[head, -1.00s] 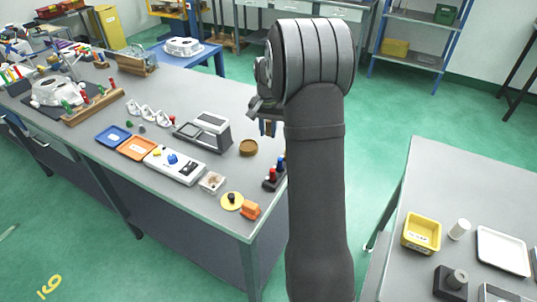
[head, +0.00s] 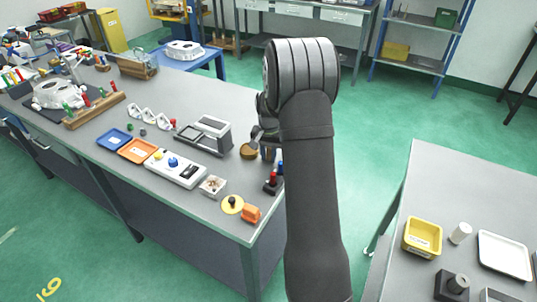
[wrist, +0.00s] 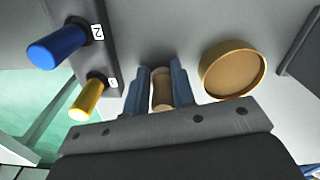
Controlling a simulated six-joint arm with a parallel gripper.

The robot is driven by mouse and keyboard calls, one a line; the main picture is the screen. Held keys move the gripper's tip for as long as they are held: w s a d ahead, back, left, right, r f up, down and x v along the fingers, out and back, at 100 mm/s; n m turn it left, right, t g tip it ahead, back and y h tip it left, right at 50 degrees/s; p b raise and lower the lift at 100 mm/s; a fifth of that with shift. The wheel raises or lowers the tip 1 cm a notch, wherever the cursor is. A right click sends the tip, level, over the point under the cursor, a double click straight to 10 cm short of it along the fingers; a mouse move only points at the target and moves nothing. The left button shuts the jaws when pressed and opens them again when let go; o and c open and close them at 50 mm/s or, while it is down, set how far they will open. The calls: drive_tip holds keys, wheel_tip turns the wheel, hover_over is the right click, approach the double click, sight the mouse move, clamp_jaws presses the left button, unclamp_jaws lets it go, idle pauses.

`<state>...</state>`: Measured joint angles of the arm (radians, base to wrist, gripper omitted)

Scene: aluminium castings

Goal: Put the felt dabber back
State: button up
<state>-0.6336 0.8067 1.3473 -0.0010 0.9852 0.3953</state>
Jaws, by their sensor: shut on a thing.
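The felt dabber (wrist: 162,92), a tan-brown cylinder, is between the two blue fingers of my gripper (wrist: 161,76) in the wrist view. The gripper is shut on it; its far end is hard to make out. In the head view my gripper (head: 268,152) is low at the right end of the long bench, partly hidden by my arm. A shallow round tan dish (wrist: 232,72) lies just right of the fingers in the wrist view. It also shows in the head view (head: 248,151), left of my gripper.
A dark rack (wrist: 92,47) with blue and yellow handles stands left of the fingers in the wrist view. In the head view the rack (head: 269,187) is in front of my gripper. A grey scale-like device (head: 206,134) stands left of the dish.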

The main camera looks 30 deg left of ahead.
sight(269, 158)
drive_tip(key=o, duration=1)
drive_tip(key=shift+f, duration=0.1)
wheel_tip(269, 158, up, 12)
drive_tip(key=shift+r, duration=0.2)
drive_tip(key=shift+f, duration=0.15)
wheel_tip(269, 158, down, 12)
drive_tip(key=shift+r, duration=1.9)
drive_tip(key=shift+f, duration=0.1)
